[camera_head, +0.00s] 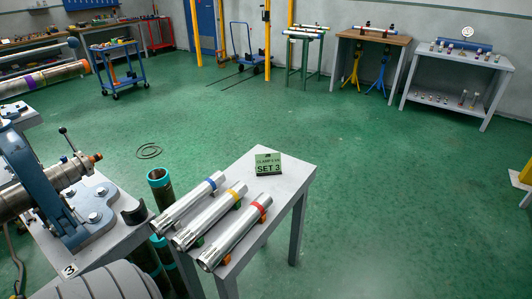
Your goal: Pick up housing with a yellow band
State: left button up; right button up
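The housing with a yellow band (209,218) is a silver metal tube on the small grey table (283,172). It lies in the middle of three similar tubes, with its yellow band toward the far end. The blue-banded housing (185,204) lies to its left and the red-banded housing (233,233) to its right. The near ends of the tubes reach the table's near edge. Neither of my grippers is in view.
A blue vise (45,180) holding a pipe is on a bench at left. Dark green pipes with teal ends (160,188) stand between bench and table. The green floor (400,200) at right is clear.

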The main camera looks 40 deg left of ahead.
aim_at(188, 235)
jog(key=z, duration=0.1)
jog(key=i, duration=2.45)
jog(key=u, duration=5.25)
